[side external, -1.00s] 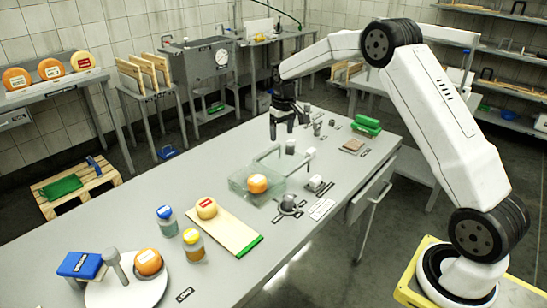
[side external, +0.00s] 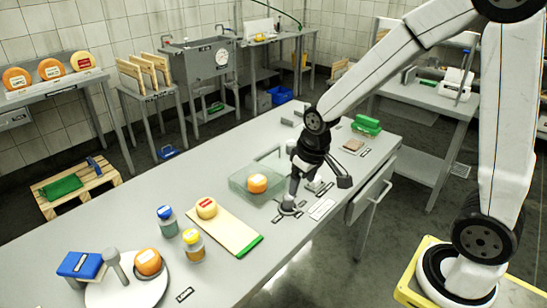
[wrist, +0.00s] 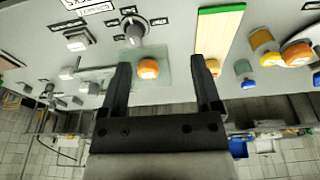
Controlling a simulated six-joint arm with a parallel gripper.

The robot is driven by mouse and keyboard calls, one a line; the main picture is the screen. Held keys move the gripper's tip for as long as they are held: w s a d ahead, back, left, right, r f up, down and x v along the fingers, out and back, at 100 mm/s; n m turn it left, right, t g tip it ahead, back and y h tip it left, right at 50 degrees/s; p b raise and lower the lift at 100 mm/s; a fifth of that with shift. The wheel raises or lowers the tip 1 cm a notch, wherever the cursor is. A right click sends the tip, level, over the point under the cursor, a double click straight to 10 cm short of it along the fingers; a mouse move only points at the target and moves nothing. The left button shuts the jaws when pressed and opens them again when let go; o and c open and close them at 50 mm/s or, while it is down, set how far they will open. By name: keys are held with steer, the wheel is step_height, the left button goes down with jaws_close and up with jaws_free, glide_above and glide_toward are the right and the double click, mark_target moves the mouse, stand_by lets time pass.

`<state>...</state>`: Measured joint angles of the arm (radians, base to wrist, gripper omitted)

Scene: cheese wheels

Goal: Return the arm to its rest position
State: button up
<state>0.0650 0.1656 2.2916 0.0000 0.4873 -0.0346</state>
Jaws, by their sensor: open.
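My gripper (side external: 318,186) is open and empty, with its two fingers spread, above the right side of the steel table near the grey knob. In the wrist view its fingers (wrist: 163,75) are wide apart with nothing held. An orange cheese wheel (side external: 257,183) sits in a clear tray (side external: 240,190) just left of my gripper; the wheel also shows between the fingers in the wrist view (wrist: 148,68), apart from them. My gripper hides part of the small fittings behind it.
A cutting board (side external: 235,235) bears a yellow cheese wheel (side external: 206,207). Two jars, one blue-lidded (side external: 167,220) and one yellow-lidded (side external: 193,245), stand beside it. A white plate (side external: 125,295) holds an orange wheel (side external: 148,262). Green blocks (side external: 366,125) lie at the far right.

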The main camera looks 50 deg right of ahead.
steer(key=s+a+f, duration=0.1)
steer(key=s+a, duration=0.1)
steer(key=s, duration=0.5)
steer(key=shift+s+a+f, duration=0.15)
